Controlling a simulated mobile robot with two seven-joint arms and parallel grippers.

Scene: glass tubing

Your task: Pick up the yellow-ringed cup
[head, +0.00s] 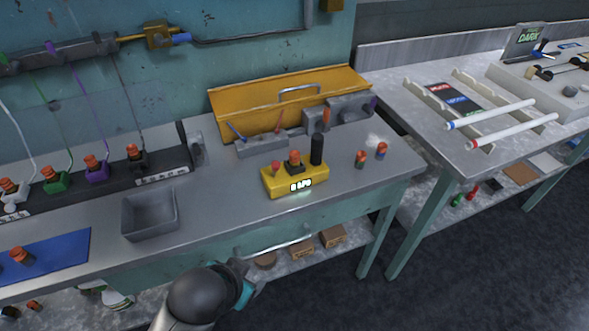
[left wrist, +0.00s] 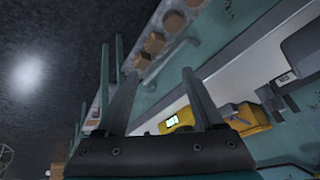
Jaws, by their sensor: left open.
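I cannot make out a yellow ring on any cup. Two small orange-topped pieces, a left one (head: 361,158) and a right one (head: 381,150), stand on the bench right of a yellow block (head: 283,186). Other orange-topped pieces stand in the block, along the dark rack and on the blue mat. My left gripper (head: 245,278) is low in front of the bench, below its top and apart from these pieces. In the left wrist view its two fingers (left wrist: 160,75) are spread with nothing held between them. My right gripper is not in view.
A grey tray (head: 150,216) and a blue mat (head: 45,257) lie on the left of the bench. A yellow toolbox (head: 345,82) stands behind the block. Brown boxes (head: 333,237) sit on the lower shelf. A second table (head: 420,106) with two white tubes stands right, beyond a gap.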

